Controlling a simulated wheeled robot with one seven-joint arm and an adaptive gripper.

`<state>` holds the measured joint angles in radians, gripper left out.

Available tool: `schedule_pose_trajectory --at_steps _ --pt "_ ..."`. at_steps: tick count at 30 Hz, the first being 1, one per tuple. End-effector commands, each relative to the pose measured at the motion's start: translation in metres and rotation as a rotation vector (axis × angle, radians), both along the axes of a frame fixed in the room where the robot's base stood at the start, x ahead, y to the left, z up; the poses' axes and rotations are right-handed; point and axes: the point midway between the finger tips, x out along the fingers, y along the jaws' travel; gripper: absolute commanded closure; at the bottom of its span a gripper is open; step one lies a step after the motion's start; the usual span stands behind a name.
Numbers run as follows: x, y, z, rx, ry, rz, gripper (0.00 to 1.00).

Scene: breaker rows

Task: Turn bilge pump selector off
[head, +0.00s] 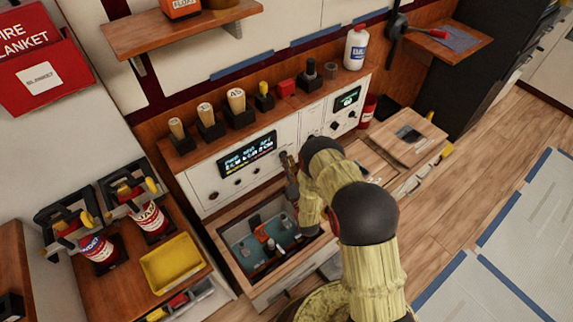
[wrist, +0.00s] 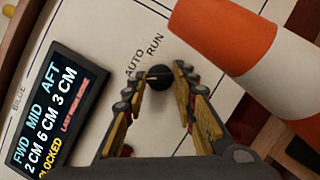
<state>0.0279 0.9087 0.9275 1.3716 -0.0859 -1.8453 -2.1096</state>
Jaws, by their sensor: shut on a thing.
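The bilge pump selector is a round black knob (wrist: 159,77) on the white panel, below the printed words AUTO and RUN in the wrist view. My gripper (wrist: 158,74) has its two fingertips closed on this knob, one on each side. In the head view my gripper (head: 286,160) is against the panel face, right of the lit display, and hides the knob. The display (wrist: 50,110) reads FWD 2 CM, MID 6 CM, AFT 3 CM, with a yellow word that looks like BLOCKED. I cannot read an OFF mark or the knob's pointer.
An orange and white object (wrist: 240,60) is close on the right in the wrist view. An open drawer (head: 262,292) with bottles is below the panel. Several wooden-handled items stand on the ledge above. A yellow tray (head: 172,262) is at left.

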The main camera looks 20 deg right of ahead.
Motion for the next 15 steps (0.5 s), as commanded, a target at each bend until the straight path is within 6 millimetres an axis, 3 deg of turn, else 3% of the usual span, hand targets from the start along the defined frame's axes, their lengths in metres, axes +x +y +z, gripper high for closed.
schedule_pose_trajectory --at_steps 15 --pt "-0.0001 -0.0016 -0.0028 -0.204 -0.08 0.0 0.98"
